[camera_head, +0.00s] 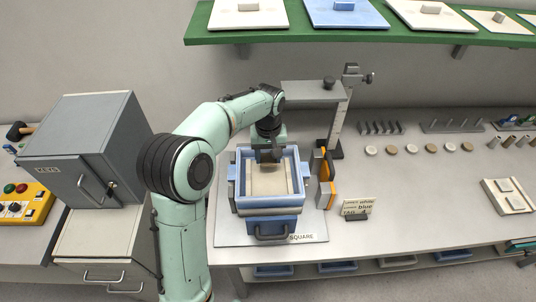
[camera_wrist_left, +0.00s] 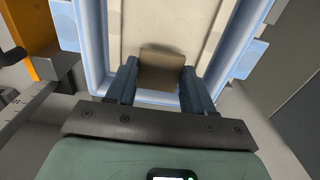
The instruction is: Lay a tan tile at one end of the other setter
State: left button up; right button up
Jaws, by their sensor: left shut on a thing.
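My left gripper (camera_head: 268,154) reaches down into a blue open frame (camera_head: 233,184) on the bench, seen in the head view. In the left wrist view the gripper (camera_wrist_left: 159,68) is shut on a small tan-brown block-like piece, which looks like the tan tile (camera_wrist_left: 161,77). A cream plate (camera_wrist_left: 140,22) lies inside the blue walls under it, and it also shows in the head view (camera_head: 268,184). I cannot tell whether the tile touches the plate. My right gripper is not in view.
A small sign (camera_head: 357,207) stands further right. A pale slab with small pieces (camera_head: 508,196) lies at far right. A green shelf (camera_head: 370,32) overhangs the back.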

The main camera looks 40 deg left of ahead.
aim_at(268, 160)
pick_arm(q)
jog(key=shift+s+f, duration=0.1)
dwell(0.3)
jog(key=shift+f+b, duration=0.4)
jog(key=shift+f, duration=0.9)
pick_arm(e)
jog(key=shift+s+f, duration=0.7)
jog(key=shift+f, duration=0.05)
pick_arm(q)
jog(key=shift+f+b, duration=0.3)
jog(key=shift+f, duration=0.1)
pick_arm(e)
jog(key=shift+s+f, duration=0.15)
pick_arm(q)
jog(key=o, duration=1.1)
